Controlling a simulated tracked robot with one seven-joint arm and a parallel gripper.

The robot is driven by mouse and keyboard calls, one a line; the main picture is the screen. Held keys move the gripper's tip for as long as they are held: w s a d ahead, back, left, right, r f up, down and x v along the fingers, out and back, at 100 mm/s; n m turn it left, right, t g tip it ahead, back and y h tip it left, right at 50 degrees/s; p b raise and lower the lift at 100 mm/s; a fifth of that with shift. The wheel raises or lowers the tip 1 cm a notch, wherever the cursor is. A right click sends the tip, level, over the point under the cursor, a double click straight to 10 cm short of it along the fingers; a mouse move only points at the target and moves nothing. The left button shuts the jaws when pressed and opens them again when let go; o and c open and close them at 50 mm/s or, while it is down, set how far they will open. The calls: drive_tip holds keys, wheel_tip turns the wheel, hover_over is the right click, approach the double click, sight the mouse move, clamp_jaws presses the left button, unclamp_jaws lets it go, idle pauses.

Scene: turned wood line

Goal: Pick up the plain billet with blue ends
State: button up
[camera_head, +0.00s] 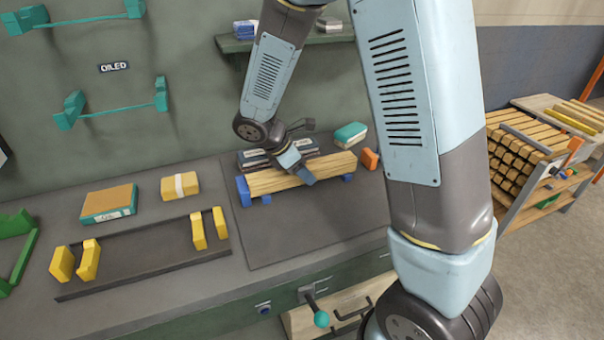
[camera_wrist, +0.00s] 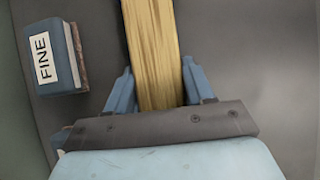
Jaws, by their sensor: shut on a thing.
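The plain billet (camera_head: 272,182) is a pale wooden bar lying across the bench, with blue at its left end. Low blue blocks (camera_head: 348,177) show beneath it, and I cannot tell whether it rests on them. In the wrist view the billet (camera_wrist: 150,40) runs between the two blue fingers of my gripper (camera_wrist: 154,92), its ends out of frame or hidden. In the head view my gripper (camera_head: 296,168) comes down from behind onto the billet, right of its middle. It is shut on the billet.
A blue block marked FINE (camera_wrist: 62,58) lies left of the billet in the wrist view. An orange block (camera_head: 369,159) stands by the billet's right end. An empty rack with yellow posts (camera_head: 198,231) is at left front. A shelf (camera_head: 300,38) hangs behind. Bench in front is clear.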

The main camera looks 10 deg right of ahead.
drive_tip(key=c, duration=0.8)
drive_tip(key=shift+o, duration=0.2)
